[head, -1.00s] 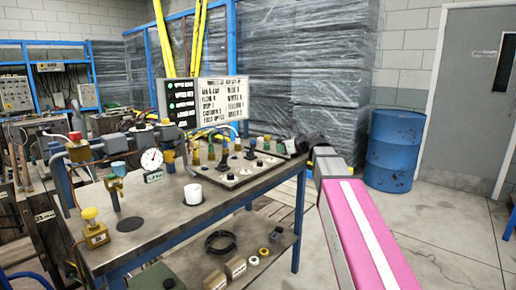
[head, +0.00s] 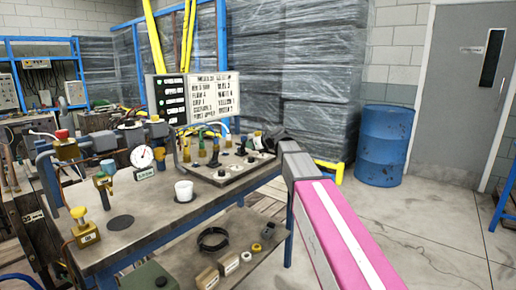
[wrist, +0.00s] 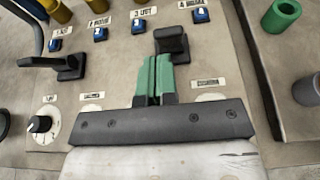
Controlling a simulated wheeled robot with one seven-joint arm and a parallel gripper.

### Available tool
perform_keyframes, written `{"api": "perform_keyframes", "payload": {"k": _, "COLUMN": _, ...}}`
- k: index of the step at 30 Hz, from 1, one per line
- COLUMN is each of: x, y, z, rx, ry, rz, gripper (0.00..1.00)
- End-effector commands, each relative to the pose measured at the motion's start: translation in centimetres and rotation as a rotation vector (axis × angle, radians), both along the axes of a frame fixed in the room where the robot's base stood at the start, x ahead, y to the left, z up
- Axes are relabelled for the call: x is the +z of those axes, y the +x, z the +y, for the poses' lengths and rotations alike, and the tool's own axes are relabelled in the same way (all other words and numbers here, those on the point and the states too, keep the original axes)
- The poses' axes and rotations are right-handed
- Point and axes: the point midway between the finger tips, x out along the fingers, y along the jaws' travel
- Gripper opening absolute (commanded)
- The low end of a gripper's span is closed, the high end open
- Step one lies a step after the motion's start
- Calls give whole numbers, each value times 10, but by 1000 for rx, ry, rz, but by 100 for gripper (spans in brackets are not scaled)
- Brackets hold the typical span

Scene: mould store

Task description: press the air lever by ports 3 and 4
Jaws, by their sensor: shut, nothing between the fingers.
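In the wrist view the air lever by ports 3 and 4 (wrist: 172,42) is a black lever with a squarish pad, between the blue blocks marked 3 (wrist: 138,26) and 4 (wrist: 200,15). My gripper (wrist: 154,60) has its green fingers shut together and empty. The fingertips lie at the lever's lower left in the picture, overlapping its edge. I cannot tell whether they touch it. In the head view my gripper's dark end (head: 272,138) is over the far right of the panel (head: 225,176) and hides that lever.
A second black lever (wrist: 68,66) stands left, by ports 1 and 2. A dial knob (wrist: 40,124) is at lower left and a green cylinder (wrist: 282,14) at upper right. A white cup (head: 184,191) and a gauge (head: 141,157) stand on the bench. Open floor lies right.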

Motion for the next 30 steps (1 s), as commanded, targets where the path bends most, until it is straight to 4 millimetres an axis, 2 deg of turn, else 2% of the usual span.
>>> {"api": "perform_keyframes", "payload": {"k": 6, "x": 5, "y": 8, "z": 9, "rx": 0, "ry": 1, "rz": 1, "gripper": 0}}
{"api": "perform_keyframes", "payload": {"k": 30, "x": 10, "y": 11, "z": 13, "rx": 0, "ry": -55, "rz": 43, "gripper": 0}}
